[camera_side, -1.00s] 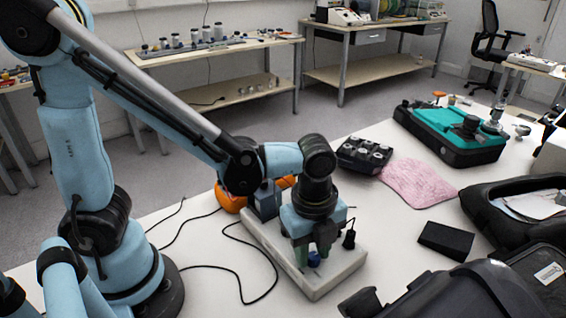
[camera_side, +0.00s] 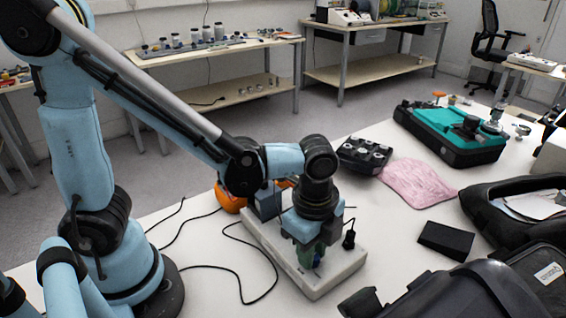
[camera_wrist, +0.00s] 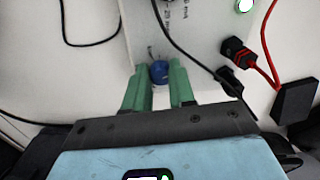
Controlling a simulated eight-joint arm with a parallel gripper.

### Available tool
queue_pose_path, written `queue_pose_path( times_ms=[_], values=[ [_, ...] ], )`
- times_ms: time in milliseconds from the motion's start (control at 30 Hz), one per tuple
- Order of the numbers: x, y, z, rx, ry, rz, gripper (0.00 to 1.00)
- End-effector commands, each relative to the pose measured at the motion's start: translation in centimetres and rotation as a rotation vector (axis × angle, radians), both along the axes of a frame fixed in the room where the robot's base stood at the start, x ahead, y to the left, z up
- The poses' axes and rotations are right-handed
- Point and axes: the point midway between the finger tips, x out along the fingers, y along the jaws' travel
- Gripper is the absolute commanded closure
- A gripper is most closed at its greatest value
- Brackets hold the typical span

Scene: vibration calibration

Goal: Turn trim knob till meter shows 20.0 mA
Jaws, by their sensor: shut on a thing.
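The blue trim knob (camera_wrist: 159,70) sits on the pale calibration box (camera_side: 335,278). In the wrist view it is between the green fingertips of my gripper (camera_wrist: 160,84), which is shut on it. In the side view my gripper (camera_side: 311,258) points down onto the box, and its fingers mostly hide the knob. Printed lettering ending in "mA" shows on the box face in the wrist view, partly cut off. No meter reading can be read in either view.
A black plug (camera_side: 349,240) stands on the box; a red lead (camera_wrist: 268,45) and black cables run close to my fingers in the wrist view. A black block (camera_side: 446,241), a pink cloth (camera_side: 418,185) and open cases lie to the right.

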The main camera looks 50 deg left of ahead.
Motion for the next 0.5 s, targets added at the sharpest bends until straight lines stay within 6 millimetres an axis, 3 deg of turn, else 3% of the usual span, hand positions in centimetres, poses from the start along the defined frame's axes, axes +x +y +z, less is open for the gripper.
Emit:
queue_pose_path(
  times_ms=[500],
  values=[
    [0.36, -0.01, 0.01, 0.001, -0.010, 0.240, 1.00]
  ],
)
